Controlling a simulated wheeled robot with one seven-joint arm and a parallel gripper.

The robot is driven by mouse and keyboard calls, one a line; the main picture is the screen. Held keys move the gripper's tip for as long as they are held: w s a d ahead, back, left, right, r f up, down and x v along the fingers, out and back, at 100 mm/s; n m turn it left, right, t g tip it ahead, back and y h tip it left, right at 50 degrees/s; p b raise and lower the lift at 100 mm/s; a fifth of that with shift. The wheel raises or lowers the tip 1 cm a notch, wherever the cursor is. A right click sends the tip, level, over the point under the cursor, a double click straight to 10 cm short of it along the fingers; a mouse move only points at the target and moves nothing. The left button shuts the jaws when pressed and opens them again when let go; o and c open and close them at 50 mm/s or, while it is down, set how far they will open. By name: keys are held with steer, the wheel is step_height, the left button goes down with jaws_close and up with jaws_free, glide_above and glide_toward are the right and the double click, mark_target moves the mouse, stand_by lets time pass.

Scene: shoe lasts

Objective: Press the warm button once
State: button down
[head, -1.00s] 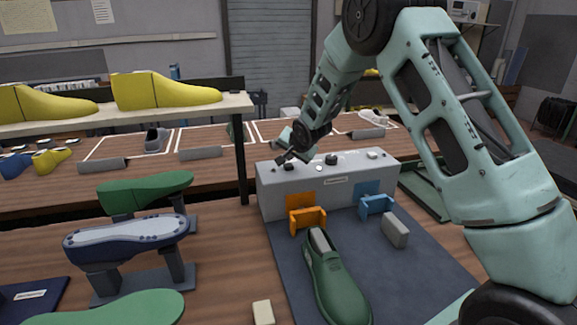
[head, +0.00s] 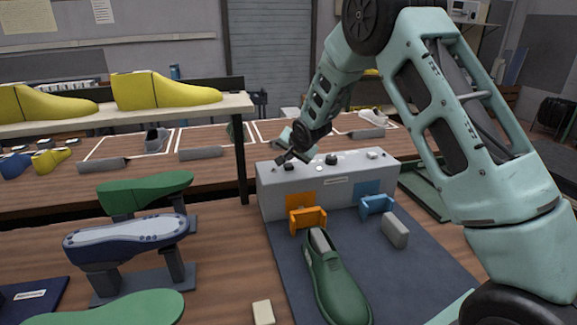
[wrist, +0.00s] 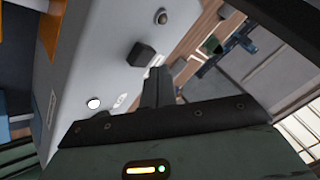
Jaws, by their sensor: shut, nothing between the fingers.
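The grey control box (head: 325,194) stands at the back of the dark mat, with small controls on its top. No readable label tells me which control is the warm one. My gripper (head: 281,160) is over the left part of the box top in the head view. Its fingers, seen together in the wrist view (wrist: 159,75), are shut and empty. Contact with any control cannot be made out.
An orange bracket (head: 308,218) and a blue bracket (head: 376,204) stand before the box. A green shoe (head: 335,275) and a grey block (head: 394,231) are on the mat (head: 410,275). A shelf with yellow lasts (head: 165,91) and a stand with a blue last (head: 125,240) are at left.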

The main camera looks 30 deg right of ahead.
mark_target(289, 166)
steer(key=shift+f, duration=0.15)
steer(key=shift+f+b, duration=0.3)
steer(key=shift+b, duration=0.1)
steer(key=shift+f+b, duration=0.45)
steer(key=shift+f, duration=0.1)
stand_by(0.5)
stand_by(0.3)
steer(key=shift+r+p, duration=0.55)
steer(key=shift+r, duration=0.4)
steer(key=shift+r+p, duration=1.5)
steer(key=shift+r, duration=1.1)
steer(key=shift+f, duration=0.1)
